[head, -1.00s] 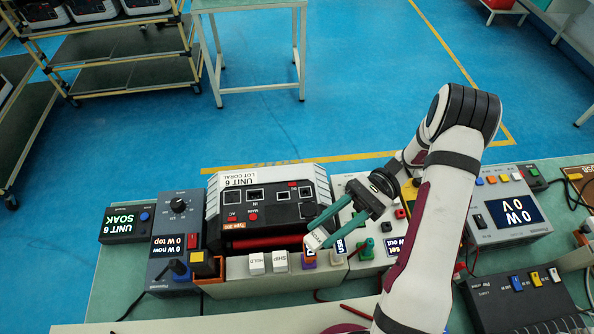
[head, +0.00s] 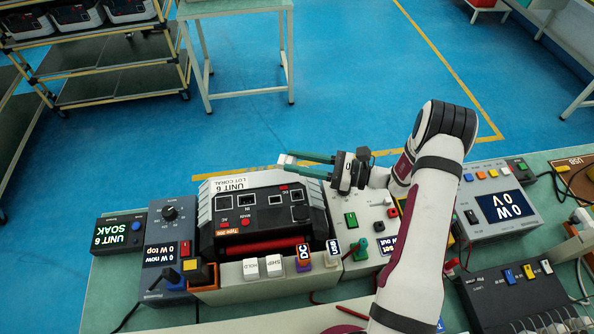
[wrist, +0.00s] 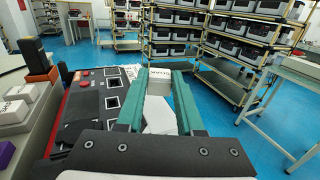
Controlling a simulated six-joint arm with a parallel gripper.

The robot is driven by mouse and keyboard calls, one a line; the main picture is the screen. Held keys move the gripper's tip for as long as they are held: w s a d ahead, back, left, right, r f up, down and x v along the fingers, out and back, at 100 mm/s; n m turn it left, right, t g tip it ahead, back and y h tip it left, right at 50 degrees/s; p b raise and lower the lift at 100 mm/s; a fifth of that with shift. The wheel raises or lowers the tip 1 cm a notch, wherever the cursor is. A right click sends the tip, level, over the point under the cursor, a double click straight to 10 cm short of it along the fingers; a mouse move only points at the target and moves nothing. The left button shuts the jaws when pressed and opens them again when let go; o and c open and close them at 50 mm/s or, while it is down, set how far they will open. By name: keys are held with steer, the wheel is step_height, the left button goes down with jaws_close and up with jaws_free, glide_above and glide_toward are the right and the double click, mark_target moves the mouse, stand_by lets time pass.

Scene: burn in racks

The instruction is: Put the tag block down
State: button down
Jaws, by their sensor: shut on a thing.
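The tag block (head: 287,159) is small and white, held at the fingertips of my gripper (head: 294,165). In the wrist view the block (wrist: 157,88) sits between the two green fingers, with dark lettering too small to read for certain. My gripper is shut on it, above the far right edge of the UNIT 6 device (head: 262,214). Two other white blocks, HOLD (head: 250,269) and SHIP (head: 274,265), stand in the grey holder (head: 230,292) in front of the device. Whether the held block touches anything is unclear.
Purple DC (head: 304,257) and white USB (head: 333,252) plugs stand right of the white blocks. A SOAK display box (head: 119,233) and a knob box (head: 170,215) are at left. A meter box (head: 503,211) is at right. Blue floor lies beyond the bench.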

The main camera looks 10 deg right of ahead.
mark_target(298, 178)
step_height(298, 178, down, 4)
steer(key=shift+w+a+f, duration=0.1)
steer(key=shift+a, duration=0.05)
steer(key=c, duration=0.5)
jaws_free()
steer(key=shift+c, duration=0.2)
